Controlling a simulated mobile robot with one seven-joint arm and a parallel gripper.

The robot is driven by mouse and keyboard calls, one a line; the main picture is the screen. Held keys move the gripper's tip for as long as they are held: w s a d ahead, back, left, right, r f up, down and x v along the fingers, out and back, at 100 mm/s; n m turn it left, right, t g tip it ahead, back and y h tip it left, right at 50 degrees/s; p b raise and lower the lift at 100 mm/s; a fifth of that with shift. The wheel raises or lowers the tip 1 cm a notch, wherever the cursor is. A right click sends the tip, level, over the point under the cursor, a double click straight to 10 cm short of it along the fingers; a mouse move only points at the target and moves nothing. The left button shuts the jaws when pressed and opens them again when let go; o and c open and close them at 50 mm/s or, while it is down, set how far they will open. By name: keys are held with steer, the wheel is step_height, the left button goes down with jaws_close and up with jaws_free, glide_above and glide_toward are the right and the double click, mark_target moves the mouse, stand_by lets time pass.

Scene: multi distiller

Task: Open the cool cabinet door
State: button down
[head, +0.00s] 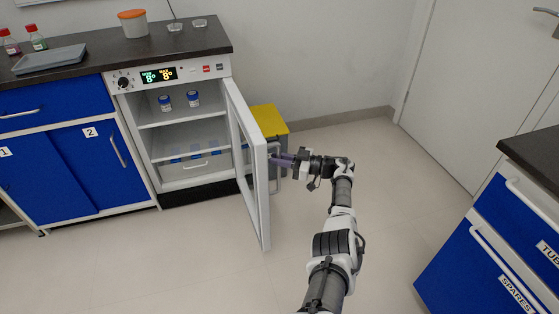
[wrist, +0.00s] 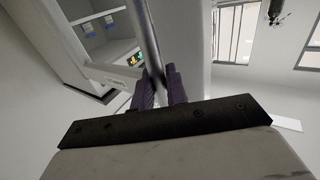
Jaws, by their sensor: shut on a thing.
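The cool cabinet (head: 185,130) stands under the dark counter, with its lit display panel on top. Its white-framed glass door (head: 262,205) is hinged on the right and stands wide open, swung out into the room. My gripper (head: 283,160) is at the outer side of the door, its purple fingers at the door handle (head: 277,176). In the wrist view the handle bar (wrist: 143,35) runs between the two fingers (wrist: 160,85), which are shut on it. The fingers partly hide the handle in the head view.
Small blue-capped jars (head: 193,98) stand on the cabinet's upper shelf. A yellow-topped bin (head: 268,121) is behind the open door. Blue drawers (head: 515,240) stand at the right. Blue cupboards (head: 55,170) are at the left. The floor in front is clear.

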steer(key=shift+w+a+r, duration=0.2)
steer(key=shift+r, duration=0.1)
steer(key=c, duration=1.7)
jaws_free()
steer(key=shift+o, duration=1)
steer(key=shift+a+f, duration=0.1)
steer(key=shift+f, duration=0.05)
steer(key=shift+f, duration=0.1)
steer(key=b+v, duration=0.4)
steer(key=v, duration=1)
